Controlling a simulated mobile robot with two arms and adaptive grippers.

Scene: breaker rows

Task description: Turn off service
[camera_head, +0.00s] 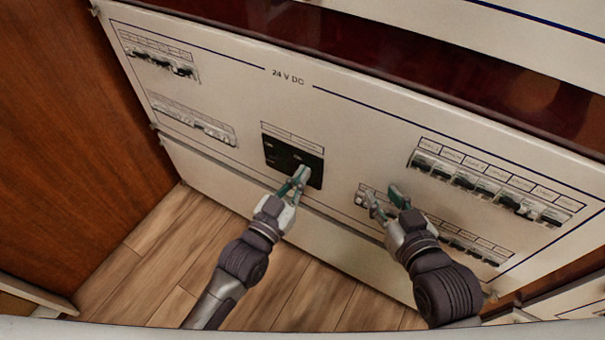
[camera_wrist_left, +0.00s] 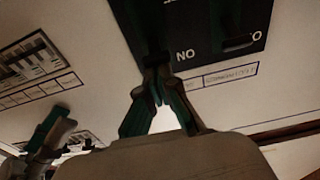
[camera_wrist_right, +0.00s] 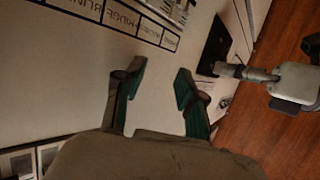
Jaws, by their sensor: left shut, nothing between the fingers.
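A black switch block (camera_head: 275,151) sits in the middle of the cream 24 V DC panel, with small labels above it too small to read in the head view. My left gripper (camera_head: 302,172) is shut and empty, its fingertips at the right part of this block. In the left wrist view the fingertips (camera_wrist_left: 155,62) overlap the block's dark face (camera_wrist_left: 200,22), beside upside-down "ON" lettering. I cannot tell whether they touch a switch. My right gripper (camera_head: 384,198) is open and empty in front of the panel, right of the block. It also shows in the right wrist view (camera_wrist_right: 160,75).
Breaker rows with labels lie at the upper right (camera_head: 480,186), lower right (camera_head: 470,244), upper left (camera_head: 158,60) and lower left (camera_head: 195,122). A wood wall (camera_head: 70,130) stands at the left. Bare wood floor (camera_head: 160,250) lies below the panel.

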